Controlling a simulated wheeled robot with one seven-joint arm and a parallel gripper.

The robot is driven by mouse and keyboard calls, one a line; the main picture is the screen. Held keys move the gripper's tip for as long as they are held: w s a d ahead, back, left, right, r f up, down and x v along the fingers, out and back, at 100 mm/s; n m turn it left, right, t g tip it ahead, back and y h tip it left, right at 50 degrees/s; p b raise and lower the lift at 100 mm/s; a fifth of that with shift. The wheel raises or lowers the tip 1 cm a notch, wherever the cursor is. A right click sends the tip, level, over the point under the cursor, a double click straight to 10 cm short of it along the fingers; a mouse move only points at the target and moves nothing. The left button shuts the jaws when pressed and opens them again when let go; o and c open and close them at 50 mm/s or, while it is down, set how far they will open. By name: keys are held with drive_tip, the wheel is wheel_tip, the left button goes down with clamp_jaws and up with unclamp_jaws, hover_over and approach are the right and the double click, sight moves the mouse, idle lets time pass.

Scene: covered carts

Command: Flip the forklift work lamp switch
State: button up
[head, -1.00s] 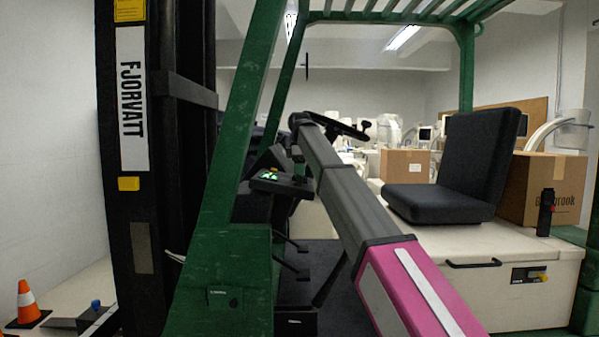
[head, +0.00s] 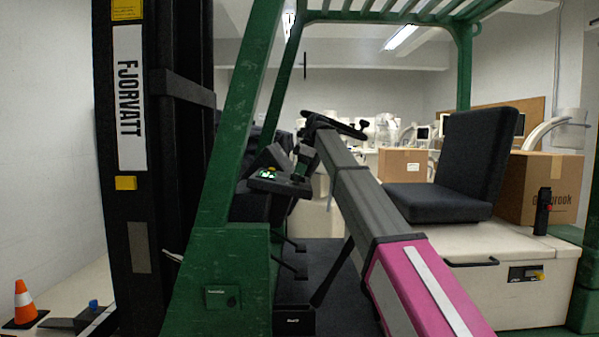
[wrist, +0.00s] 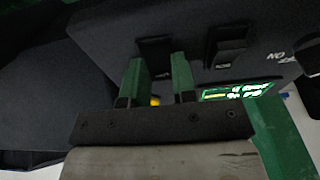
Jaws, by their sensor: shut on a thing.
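The forklift's dark dashboard panel (wrist: 192,53) fills the upper wrist view. It carries one dark rocker switch (wrist: 154,46) at the fingertips and another dark rocker switch (wrist: 229,45) to the right. Their small labels are too unclear to say which is the work lamp switch. My gripper (wrist: 160,62) has two green fingers, a little apart, shut on the left rocker switch; the fingers hide part of that contact. In the head view the dash console (head: 275,182) shows a lit green display, with the end of my arm beside it and the switches too small to make out.
The steering wheel (head: 335,124) is just behind my arm. A green frame post (head: 232,130) stands left of the console. The black seat (head: 455,165) and cardboard box (head: 540,190) are to the right. A lit display (wrist: 238,92) is right of the fingers.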

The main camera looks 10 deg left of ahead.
drive_tip(key=o, duration=0.9)
drive_tip(key=shift+r, duration=0.15)
drive_tip(key=v, duration=1)
drive_tip(key=shift+d+r, duration=0.2)
drive_tip(key=shift+r, duration=0.05)
